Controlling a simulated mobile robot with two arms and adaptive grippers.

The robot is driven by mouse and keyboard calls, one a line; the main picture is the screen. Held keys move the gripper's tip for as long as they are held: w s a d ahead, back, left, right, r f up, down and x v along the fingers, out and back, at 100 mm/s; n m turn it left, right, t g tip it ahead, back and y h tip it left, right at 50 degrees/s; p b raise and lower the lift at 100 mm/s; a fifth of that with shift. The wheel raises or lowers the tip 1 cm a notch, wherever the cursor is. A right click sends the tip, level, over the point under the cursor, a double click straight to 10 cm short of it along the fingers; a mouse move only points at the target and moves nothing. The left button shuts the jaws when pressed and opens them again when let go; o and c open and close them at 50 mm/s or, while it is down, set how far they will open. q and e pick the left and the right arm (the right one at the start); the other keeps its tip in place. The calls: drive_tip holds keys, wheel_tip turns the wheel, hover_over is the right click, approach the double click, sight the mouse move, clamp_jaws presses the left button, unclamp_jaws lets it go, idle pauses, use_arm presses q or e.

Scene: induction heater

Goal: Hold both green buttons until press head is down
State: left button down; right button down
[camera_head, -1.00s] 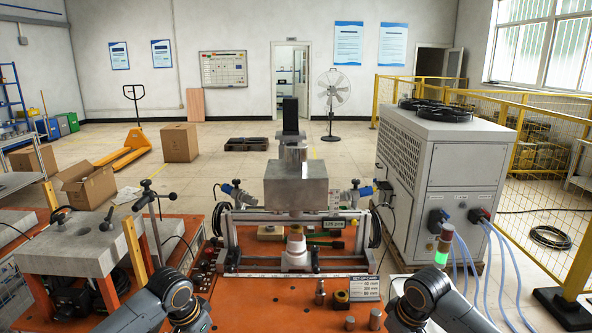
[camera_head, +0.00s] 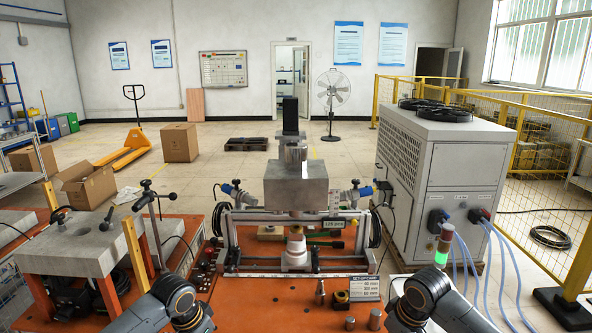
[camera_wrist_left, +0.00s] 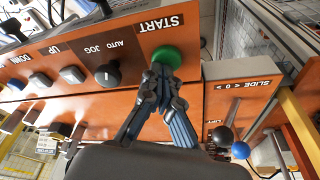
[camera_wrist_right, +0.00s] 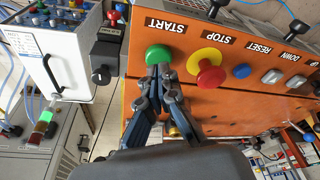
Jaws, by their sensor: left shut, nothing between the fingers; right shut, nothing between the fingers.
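In the left wrist view, a green START button (camera_wrist_left: 166,57) sits on the orange panel. My shut left gripper (camera_wrist_left: 160,72) has its fingertips at the button's edge. In the right wrist view, another green START button (camera_wrist_right: 158,55) sits on the panel. My shut right gripper (camera_wrist_right: 158,70) has its fingertips at its edge. I cannot tell whether either button is pressed in. In the head view, the press head, a grey metal block (camera_head: 296,187), stands above a white part (camera_head: 295,250) with a gap between. Both fingertips are out of the head view.
A red mushroom STOP button (camera_wrist_right: 209,73) on a yellow base and a blue RESET button (camera_wrist_right: 242,71) are right of the green one. A black knob (camera_wrist_left: 108,75) and a lever with a black ball (camera_wrist_left: 223,136) flank the left button.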

use_arm(q)
drive_tip(key=shift+s+f, duration=0.1)
drive_tip(key=shift+f, duration=0.15)
use_arm(e)
drive_tip(key=shift+w+a+f, duration=0.15)
drive_tip(key=shift+w+f, duration=0.15)
drive_tip(key=shift+w, duration=0.3)
use_arm(q)
drive_tip(key=shift+s+f, duration=0.1)
use_arm(e)
drive_tip(key=shift+x, duration=0.85)
drive_tip(key=shift+s+f, duration=0.15)
drive_tip(key=shift+s, duration=0.2)
idle(1.6)
idle(1.0)
drive_tip(key=shift+w+r, duration=0.1)
drive_tip(key=shift+r, duration=1.55)
use_arm(q)
drive_tip(key=shift+w+v, duration=0.15)
drive_tip(key=shift+v, duration=0.65)
drive_tip(key=shift+w+v, duration=0.2)
drive_tip(key=shift+v, duration=0.6)
